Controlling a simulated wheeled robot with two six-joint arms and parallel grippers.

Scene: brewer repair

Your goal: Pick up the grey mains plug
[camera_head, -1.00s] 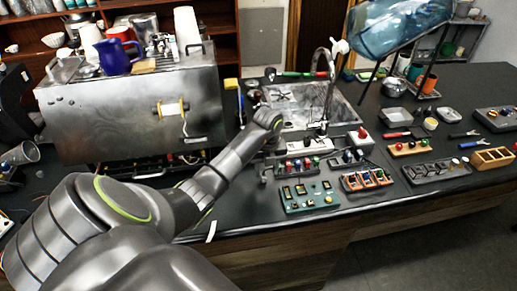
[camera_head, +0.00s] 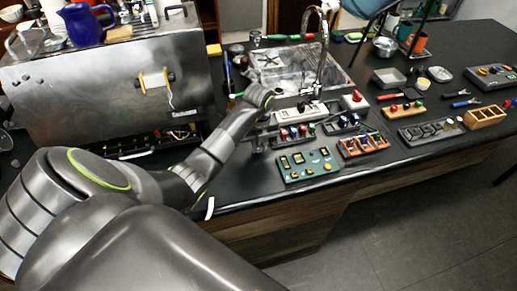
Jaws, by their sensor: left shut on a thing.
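My left gripper (camera_head: 262,134) is at the left end of the white power strip (camera_head: 301,112), low over the dark worktop in front of the sink. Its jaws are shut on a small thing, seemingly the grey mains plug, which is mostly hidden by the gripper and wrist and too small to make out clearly. I cannot tell whether it touches the worktop. My right gripper is not in view.
The steel brewer (camera_head: 105,85) stands at the left, with a blue jug (camera_head: 82,25) on top. The sink (camera_head: 290,72) lies behind the gripper. A green panel (camera_head: 308,166), an orange rack (camera_head: 363,145) and a wooden box (camera_head: 485,116) crowd the worktop to the right.

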